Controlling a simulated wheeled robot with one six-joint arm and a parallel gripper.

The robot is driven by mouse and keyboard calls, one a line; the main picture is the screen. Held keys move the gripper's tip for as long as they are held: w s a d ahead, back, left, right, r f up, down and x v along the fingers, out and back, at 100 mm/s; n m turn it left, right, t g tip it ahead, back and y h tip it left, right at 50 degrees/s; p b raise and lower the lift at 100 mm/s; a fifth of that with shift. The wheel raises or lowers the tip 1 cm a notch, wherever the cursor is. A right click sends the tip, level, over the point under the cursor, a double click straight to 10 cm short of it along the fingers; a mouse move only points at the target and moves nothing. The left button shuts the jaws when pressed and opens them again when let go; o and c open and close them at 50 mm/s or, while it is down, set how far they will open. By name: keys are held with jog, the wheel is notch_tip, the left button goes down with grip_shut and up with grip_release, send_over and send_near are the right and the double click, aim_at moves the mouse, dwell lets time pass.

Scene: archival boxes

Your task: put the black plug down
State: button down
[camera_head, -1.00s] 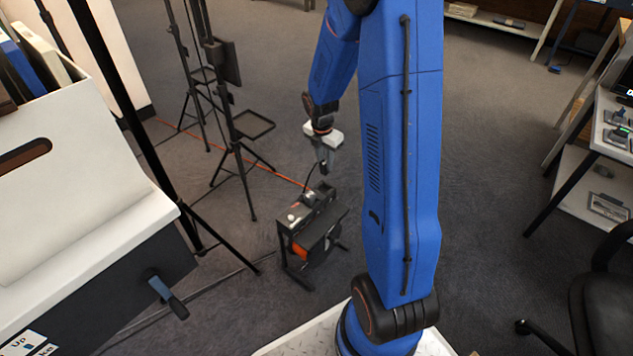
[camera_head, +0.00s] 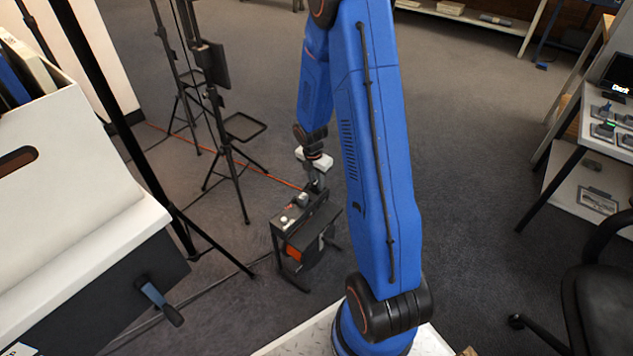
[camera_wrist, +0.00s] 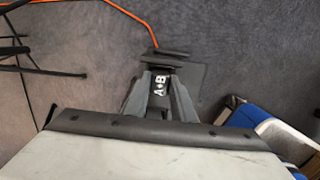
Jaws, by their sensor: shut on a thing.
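My gripper (camera_head: 314,178) hangs from the blue arm, pointing down, at the far upper end of a black stand-like unit (camera_head: 318,219) with an orange part on its side. In the head view the plug is too small and dark to tell from the fingertips. I cannot tell whether it touches the unit. Dark flat parts show just beyond the fingertips in the wrist view.
Black tripod stands (camera_head: 232,150) rise left of the unit. An orange cord (camera_head: 275,178) runs along the carpet behind it. A white box (camera_head: 60,190) stands at the left, a table (camera_head: 567,160) and a black chair (camera_head: 590,290) at the right.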

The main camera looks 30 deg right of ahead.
jog(key=shift+f, duration=0.1)
jog(key=c, duration=1.5)
grip_release()
notch_tip(320, 180, up, 12)
jog(key=a, duration=0.1)
notch_tip(320, 180, up, 9)
jog(key=m+t, duration=0.1)
jog(key=m, duration=0.3)
send_over(314, 185)
jog(key=s+a, duration=0.3)
jog(key=s, duration=0.1)
jog(key=shift+s+a+r+m+t+y, duration=0.25)
jog(key=shift+s+a+r+m+t, duration=0.3)
jog(key=shift+s+a+r+m, duration=2.75)
jog(key=shift+s+a+r+m+t+y, duration=0.2)
jog(key=shift+s+a+r+m+t, duration=0.35)
jog(key=shift+s+r+m, duration=3.15)
jog(key=shift+s+a+r+m+t+y, duration=0.4)
jog(key=shift+s+a+m, duration=1.5)
jog(key=shift+s, duration=3.85)
